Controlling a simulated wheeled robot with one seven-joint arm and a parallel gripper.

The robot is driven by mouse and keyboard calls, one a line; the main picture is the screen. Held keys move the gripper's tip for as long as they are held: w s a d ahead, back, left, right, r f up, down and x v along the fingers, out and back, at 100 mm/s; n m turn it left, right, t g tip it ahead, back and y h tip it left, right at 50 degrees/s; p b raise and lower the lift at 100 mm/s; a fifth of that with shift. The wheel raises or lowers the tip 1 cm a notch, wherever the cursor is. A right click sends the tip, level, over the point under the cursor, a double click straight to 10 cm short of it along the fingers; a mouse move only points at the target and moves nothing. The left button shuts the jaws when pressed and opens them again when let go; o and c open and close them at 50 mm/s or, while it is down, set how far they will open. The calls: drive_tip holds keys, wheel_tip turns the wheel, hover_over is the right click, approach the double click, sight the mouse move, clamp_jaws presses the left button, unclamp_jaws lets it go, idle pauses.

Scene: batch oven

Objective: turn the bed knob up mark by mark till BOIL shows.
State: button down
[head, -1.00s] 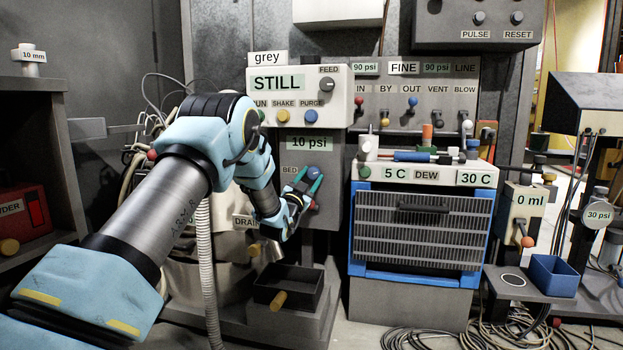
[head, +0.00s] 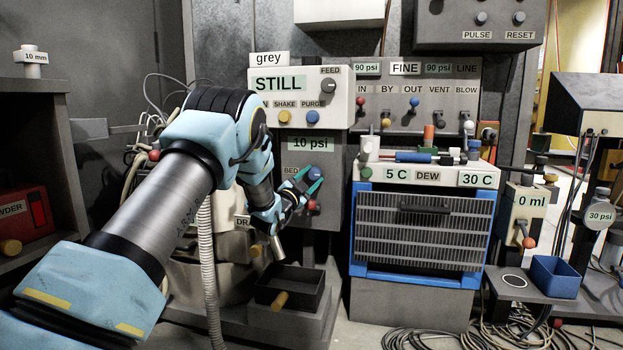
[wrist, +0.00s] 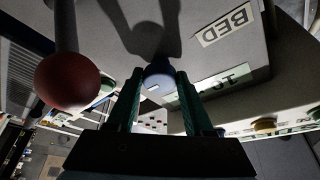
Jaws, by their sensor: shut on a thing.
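The bed knob (head: 315,173) is a round blue knob on the grey panel, right of the BED label (head: 291,170). It also shows in the wrist view (wrist: 158,76), blue with a pale mark. My gripper (head: 308,180) has its green fingers on either side of the knob and is shut on it; the fingers (wrist: 157,95) flank it in the wrist view. The display above the knob reads 10 psi (head: 310,143). The larger display above that reads STILL (head: 278,84). BOIL shows on no display in view.
A red ball-ended handle (head: 314,205) sits just below the knob, and looms large in the wrist view (wrist: 67,80). The blue-framed unit (head: 420,278) stands close on the right. A black open tray (head: 318,290) lies below.

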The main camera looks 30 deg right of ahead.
drive_tip(key=shift+c, duration=1.4)
unclamp_jaws()
drive_tip(key=p+v, duration=0.3)
drive_tip(key=v, duration=0.7)
drive_tip(key=shift+s+a, duration=0.15)
drive_tip(key=shift+a, duration=0.2)
